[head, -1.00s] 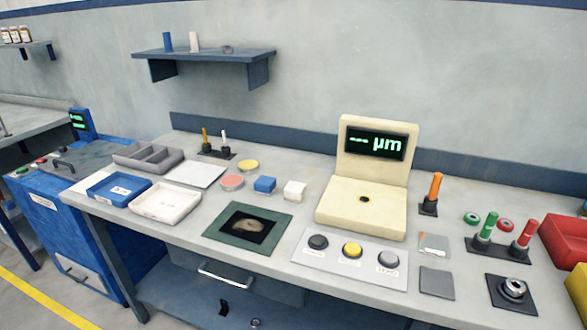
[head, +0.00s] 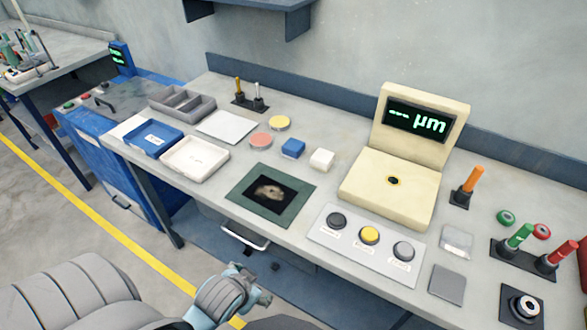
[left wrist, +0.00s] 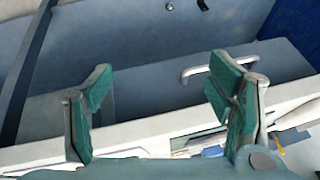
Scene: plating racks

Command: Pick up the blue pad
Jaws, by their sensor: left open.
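The blue pad (head: 292,148) is a small blue block lying on the bench, between the round pink and yellow discs and a white block (head: 321,159). My left gripper (head: 262,285) is low in the head view, in front of the bench and well short of the pad. In the left wrist view my left gripper (left wrist: 160,88) has its green-lined fingers spread, with nothing between them. A small blue patch behind the fingers there is too unclear to name. My right gripper is not in view.
A dark green-framed mat (head: 238,193) lies between the pad and the bench's front edge. Blue tray (head: 133,141) and white tray (head: 168,166) stand left. The cream gauge (head: 362,194) and button panel (head: 318,235) stand right. A drawer handle (head: 243,238) juts from the front.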

